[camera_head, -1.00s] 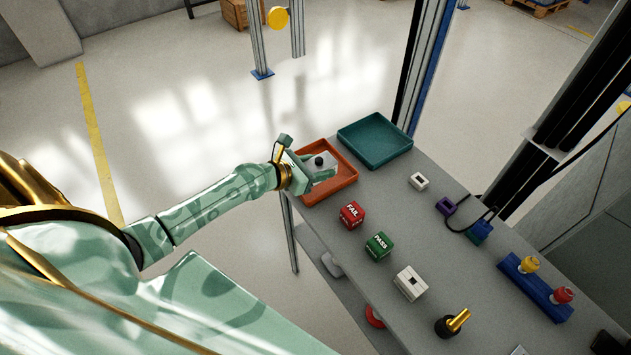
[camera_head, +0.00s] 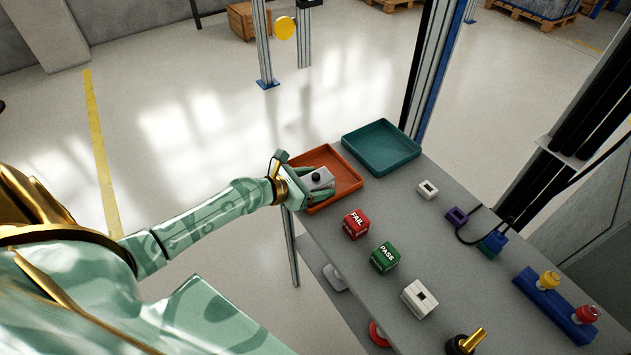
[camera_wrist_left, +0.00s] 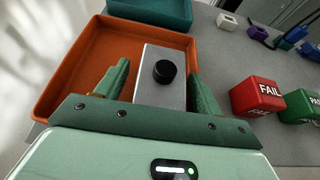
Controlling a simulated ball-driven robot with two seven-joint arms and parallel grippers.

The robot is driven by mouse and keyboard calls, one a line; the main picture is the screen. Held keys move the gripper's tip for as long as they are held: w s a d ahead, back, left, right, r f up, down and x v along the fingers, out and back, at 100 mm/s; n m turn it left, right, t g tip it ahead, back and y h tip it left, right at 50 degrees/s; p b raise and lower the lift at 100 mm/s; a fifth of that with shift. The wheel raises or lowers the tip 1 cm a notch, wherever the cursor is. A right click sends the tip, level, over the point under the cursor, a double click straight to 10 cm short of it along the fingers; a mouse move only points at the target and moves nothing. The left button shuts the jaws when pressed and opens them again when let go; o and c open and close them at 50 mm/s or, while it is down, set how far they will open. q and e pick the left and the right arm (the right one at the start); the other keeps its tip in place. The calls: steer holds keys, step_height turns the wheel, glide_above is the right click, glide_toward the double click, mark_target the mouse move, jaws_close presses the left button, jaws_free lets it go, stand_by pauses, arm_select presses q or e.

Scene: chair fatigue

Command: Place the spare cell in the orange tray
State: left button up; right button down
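The spare cell, a silver block with a black round knob (camera_head: 316,178), is at the orange tray (camera_head: 345,189). In the left wrist view the cell (camera_wrist_left: 161,92) lies between the two green fingers of my left gripper (camera_wrist_left: 160,88), over the tray's near right part. Orange shows between the left finger and the cell, so the fingers look parted from it; the right finger is close beside it. In the head view my left gripper (camera_head: 315,181) reaches in at the tray's left side. The cell's underside is hidden. My right gripper is out of view.
A teal tray (camera_head: 381,147) stands behind the orange one. A red FAIL cube (camera_head: 356,225), a green PASS cube (camera_head: 385,257) and a white block (camera_head: 419,299) stand nearer. A blue rack (camera_head: 555,303) is at right. A metal post rises behind the teal tray.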

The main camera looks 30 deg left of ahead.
arm_select(q)
steer(key=shift+r, duration=0.15)
steer(key=shift+s+r, duration=0.15)
steer(key=shift+r, duration=0.05)
steer(key=p+v, duration=0.1)
steer(key=v, duration=1)
steer(key=shift+s+a+p, duration=0.2)
steer(key=shift+s+p, duration=0.05)
steer(key=shift+p, duration=0.05)
steer(key=s+a+f+m+g+y, duration=0.2)
steer(key=s+f+m, duration=0.5)
steer(key=f, duration=0.5)
steer(key=s+a+f+m+g+y, duration=0.1)
steer(key=s+f+m+g+y, duration=0.15)
steer(key=s+f+m, duration=0.65)
steer(key=s+d+f+m+g, duration=0.3)
steer(key=s+d+f+m, duration=0.3)
steer(key=s+f+m, duration=0.3)
steer(key=s+d+f+m+g, duration=0.4)
steer(key=s+d+f+m, duration=0.3)
steer(key=s+m, duration=0.3)
steer(key=s+f, duration=0.1)
steer(key=s, duration=0.3)
steer(key=shift+s+d+f, duration=0.2)
steer(key=shift+s+f, duration=0.15)
steer(key=shift+f, duration=0.05)
steer(key=shift+y, duration=0.25)
